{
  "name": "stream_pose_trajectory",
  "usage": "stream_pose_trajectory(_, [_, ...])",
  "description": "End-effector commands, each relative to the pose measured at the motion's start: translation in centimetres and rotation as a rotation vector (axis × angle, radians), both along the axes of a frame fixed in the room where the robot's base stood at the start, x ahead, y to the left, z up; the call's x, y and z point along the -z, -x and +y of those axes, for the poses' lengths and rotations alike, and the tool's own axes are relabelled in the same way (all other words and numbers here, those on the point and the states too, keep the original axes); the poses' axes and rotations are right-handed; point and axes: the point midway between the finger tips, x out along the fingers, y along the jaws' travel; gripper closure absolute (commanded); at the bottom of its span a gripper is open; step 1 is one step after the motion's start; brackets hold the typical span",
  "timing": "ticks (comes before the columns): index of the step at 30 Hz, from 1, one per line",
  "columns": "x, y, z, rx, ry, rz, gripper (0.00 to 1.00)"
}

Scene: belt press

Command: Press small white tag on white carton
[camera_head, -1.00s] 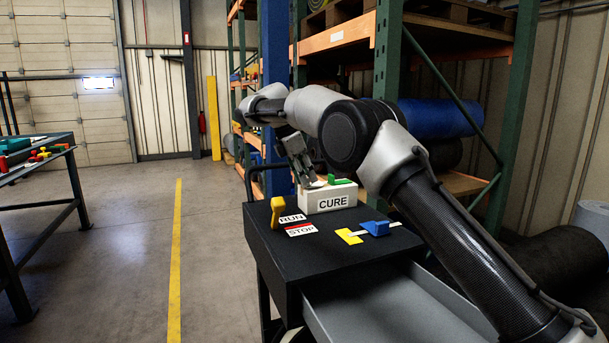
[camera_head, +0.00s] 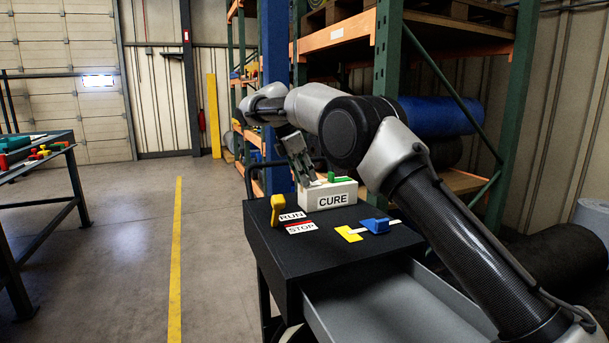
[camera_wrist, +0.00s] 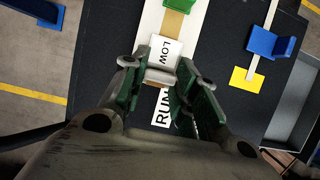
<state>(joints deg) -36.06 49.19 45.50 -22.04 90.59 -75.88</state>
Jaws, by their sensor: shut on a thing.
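The white carton (camera_head: 328,197), with CURE on its front, stands on the black cart top. Its top, with a tan strip (camera_wrist: 178,20), fills the upper middle of the wrist view. My gripper (camera_head: 307,178) points down over the carton's left part. In the wrist view my gripper (camera_wrist: 162,74) is shut on a pale bar joined to the small white tag (camera_wrist: 164,52), which reads LOW. The tag lies over the carton's near edge in that view. Whether its underside touches the carton is hidden.
On the cart top (camera_head: 268,232) are RUN (camera_head: 291,217) and STOP (camera_head: 301,228) labels, a yellow upright piece (camera_head: 277,208), a yellow patch (camera_head: 349,234) and a blue block (camera_head: 376,226). A green piece (camera_head: 340,180) sits on the carton. An open grey drawer (camera_head: 400,300) juts out below.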

Motion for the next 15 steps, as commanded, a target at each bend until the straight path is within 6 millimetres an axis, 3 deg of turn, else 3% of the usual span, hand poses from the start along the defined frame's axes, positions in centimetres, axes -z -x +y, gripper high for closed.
stream_pose_trajectory(14, [0.10,0.04,0.02,0.000,0.001,0.005,0.81])
stream_pose_trajectory(15, [0.10,0.04,0.02,0.001,0.001,0.004,0.63])
